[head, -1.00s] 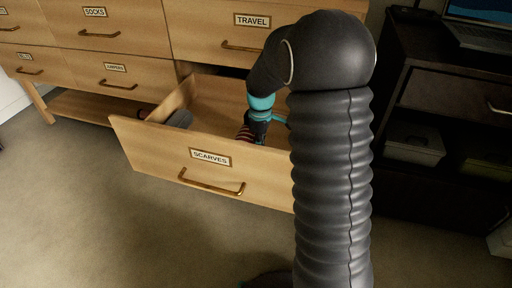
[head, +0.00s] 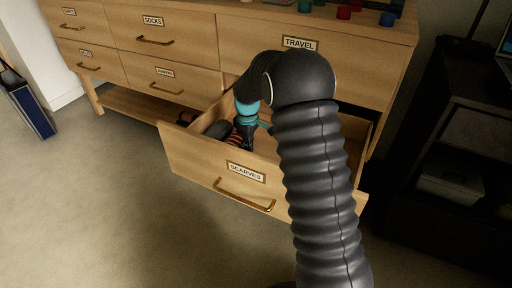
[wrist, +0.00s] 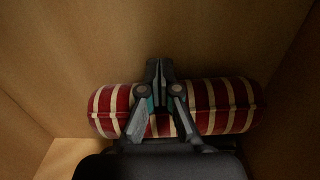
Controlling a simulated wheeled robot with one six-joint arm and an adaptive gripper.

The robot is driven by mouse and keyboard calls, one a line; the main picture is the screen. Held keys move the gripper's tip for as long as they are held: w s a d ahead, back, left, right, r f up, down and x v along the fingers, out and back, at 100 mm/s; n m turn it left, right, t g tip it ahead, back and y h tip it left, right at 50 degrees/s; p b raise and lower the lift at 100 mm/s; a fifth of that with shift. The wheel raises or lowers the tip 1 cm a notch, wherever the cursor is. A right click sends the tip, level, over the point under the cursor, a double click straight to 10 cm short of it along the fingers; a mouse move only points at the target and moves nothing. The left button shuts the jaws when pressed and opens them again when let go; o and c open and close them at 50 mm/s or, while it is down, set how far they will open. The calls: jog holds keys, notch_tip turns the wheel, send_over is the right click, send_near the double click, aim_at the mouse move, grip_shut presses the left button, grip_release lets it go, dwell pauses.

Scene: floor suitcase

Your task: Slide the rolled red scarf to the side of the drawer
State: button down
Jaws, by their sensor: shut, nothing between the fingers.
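The rolled scarf, red with cream stripes, (wrist: 236,106) lies on the drawer floor in the wrist view. In the head view only a small striped part of the scarf (head: 233,138) shows, left of my gripper (head: 246,142). My gripper is shut with nothing between its fingers; in the wrist view its fingers (wrist: 157,70) cross in front of the scarf's middle. Whether they touch it is hard to tell. The open wooden drawer (head: 195,160), labelled SCARVES, holds the scarf. My arm hides much of the drawer's right part.
The drawer walls stand around my gripper. Above is the drawer labelled TRAVEL (head: 285,62), shut. A dark shelf unit (head: 465,130) stands at the right.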

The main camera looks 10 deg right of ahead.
jog(key=shift+s+a, duration=0.1)
jog(key=shift+a, duration=0.15)
jog(key=d, duration=0.1)
jog(key=s+d, duration=0.2)
jog(key=shift+s+d, duration=0.25)
jog(key=shift+d, duration=0.1)
notch_tip(320, 180, up, 10)
jog(key=shift+a, duration=0.2)
jog(key=s+d+r+m+t, duration=0.25)
jog(key=s+r+m, duration=0.25)
jog(key=s+r, duration=1)
jog(key=s+f+m+t, duration=0.1)
jog(key=s+m, duration=0.1)
jog(key=s, duration=0.8)
jog(key=s+d+f+m+t, duration=0.1)
jog(key=s+f+m+t, duration=0.1)
jog(key=s, duration=0.8)
jog(key=shift+s+d+m+p, duration=0.2)
jog(key=shift+m+p, duration=0.1)
jog(key=shift+m, duration=0.5)
